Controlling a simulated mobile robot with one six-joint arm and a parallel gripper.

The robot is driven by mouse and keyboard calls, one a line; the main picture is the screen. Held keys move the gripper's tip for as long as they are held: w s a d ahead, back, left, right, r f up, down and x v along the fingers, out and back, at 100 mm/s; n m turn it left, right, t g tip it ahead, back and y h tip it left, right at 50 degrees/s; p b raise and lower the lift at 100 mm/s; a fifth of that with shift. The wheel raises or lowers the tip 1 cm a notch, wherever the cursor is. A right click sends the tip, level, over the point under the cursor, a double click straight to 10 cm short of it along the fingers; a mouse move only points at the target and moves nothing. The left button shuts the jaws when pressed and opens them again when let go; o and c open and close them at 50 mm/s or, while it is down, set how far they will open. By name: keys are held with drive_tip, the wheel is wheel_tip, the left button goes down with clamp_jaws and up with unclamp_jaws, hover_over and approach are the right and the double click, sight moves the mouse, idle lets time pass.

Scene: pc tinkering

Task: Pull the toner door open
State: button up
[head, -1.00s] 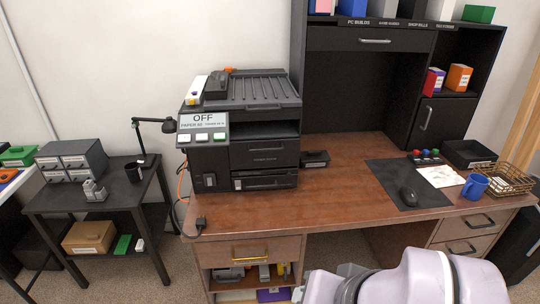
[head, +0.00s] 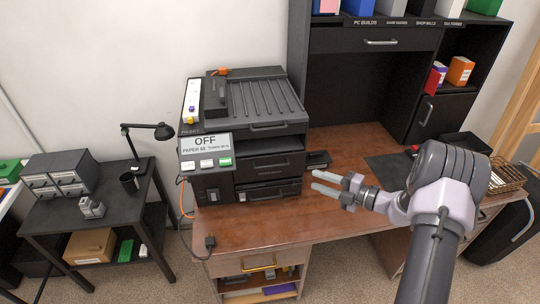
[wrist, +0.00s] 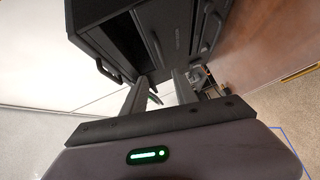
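The black printer (head: 262,108) stands on the left part of the wooden desk. The middle panel (head: 268,166) appears closed and bears a small label I cannot read, so I cannot tell for sure which is the toner door. My gripper (head: 319,181) is open and empty, to the right of the printer's front and apart from it, fingers pointing left. In the wrist view, the printer (wrist: 150,32) appears tilted beyond the two separated fingers (wrist: 160,92).
A plug with a cable (head: 210,241) hangs at the desk's left front. A lamp (head: 162,131) stands on the side table at left. The desk in front of the printer is clear.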

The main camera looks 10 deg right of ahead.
drive_tip(key=b, duration=0.4)
hover_over(271, 171)
drive_tip(key=s, duration=0.4)
drive_tip(key=f, duration=0.2)
drive_tip(key=shift+s+d+f, duration=0.1)
drive_tip(key=shift+d+f, duration=0.2)
drive_tip(key=shift+d, duration=0.1)
clamp_jaws()
